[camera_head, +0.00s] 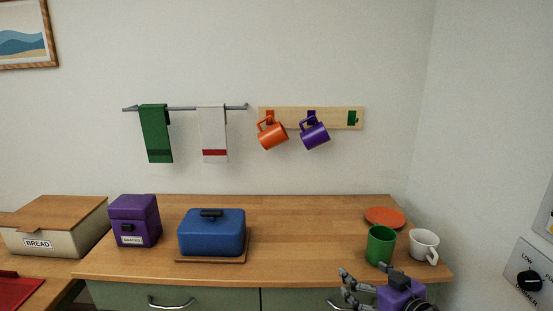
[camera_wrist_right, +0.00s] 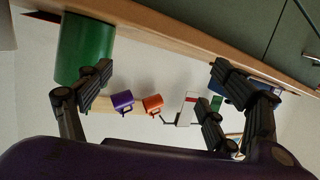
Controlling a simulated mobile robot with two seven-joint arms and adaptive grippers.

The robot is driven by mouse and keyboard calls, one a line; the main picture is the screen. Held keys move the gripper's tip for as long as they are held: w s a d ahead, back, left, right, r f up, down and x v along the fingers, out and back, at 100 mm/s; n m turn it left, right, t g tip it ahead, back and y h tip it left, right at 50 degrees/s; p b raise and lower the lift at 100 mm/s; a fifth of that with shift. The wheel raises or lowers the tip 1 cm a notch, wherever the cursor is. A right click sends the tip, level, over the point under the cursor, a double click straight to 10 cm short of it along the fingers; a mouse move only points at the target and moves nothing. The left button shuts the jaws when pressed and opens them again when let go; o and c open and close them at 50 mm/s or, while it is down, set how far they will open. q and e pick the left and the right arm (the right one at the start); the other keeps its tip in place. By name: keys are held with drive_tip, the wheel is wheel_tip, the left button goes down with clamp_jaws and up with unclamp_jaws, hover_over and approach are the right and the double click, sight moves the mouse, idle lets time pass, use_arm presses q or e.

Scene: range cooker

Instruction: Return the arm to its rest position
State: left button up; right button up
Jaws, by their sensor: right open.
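My right gripper (camera_head: 345,286) is at the bottom right of the head view, in front of the counter's front edge. Its dark fingers are spread and point left, with nothing between them. In the right wrist view its fingers (camera_wrist_right: 160,82) stand wide apart. That view is tilted, with the counter along the top. A green mug (camera_head: 380,246) stands upright on the counter just behind the gripper; it also shows behind the left finger in the wrist view (camera_wrist_right: 84,45). I cannot tell the exact gap between them. My left arm and gripper are not in view.
A white mug (camera_head: 424,245) and an orange plate (camera_head: 384,217) are near the green mug. A blue butter dish (camera_head: 212,233), purple canister (camera_head: 135,221) and bread box (camera_head: 55,227) stand left. Orange (camera_head: 272,134) and purple (camera_head: 315,134) mugs hang on the wall. The counter's middle (camera_head: 305,240) is clear.

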drive_tip(key=s+a+f+m+g+h+p, duration=0.1)
drive_tip(key=s+f+p, duration=0.1)
drive_tip(key=s+f, duration=0.7)
drive_tip(key=s+f+m+g+h+p, duration=0.15)
drive_tip(key=s+f, duration=0.45)
drive_tip(key=s, duration=0.6)
use_arm(q)
drive_tip(key=w+r+t+p, duration=0.1)
drive_tip(key=w+r, duration=0.3)
drive_tip(key=r, duration=0.4)
drive_tip(key=shift+r+p, duration=0.25)
drive_tip(key=shift+p, duration=0.6)
use_arm(e)
drive_tip(key=s+a+f+m+g+h, duration=0.1)
drive_tip(key=s+f, duration=0.2)
drive_tip(key=s, duration=0.9)
drive_tip(key=s+f+g+h, duration=0.1)
drive_tip(key=s+f, duration=0.3)
drive_tip(key=s, duration=0.8)
drive_tip(key=shift+a+f+m+g, duration=0.2)
drive_tip(key=shift+a+m+g, duration=0.15)
drive_tip(key=shift+a+g, duration=0.1)
use_arm(q)
drive_tip(key=shift+w+d+r, duration=0.15)
drive_tip(key=shift+w+d, duration=0.15)
drive_tip(key=shift+w, duration=0.2)
drive_tip(key=shift+s+a, duration=0.1)
drive_tip(key=shift+a, duration=0.15)
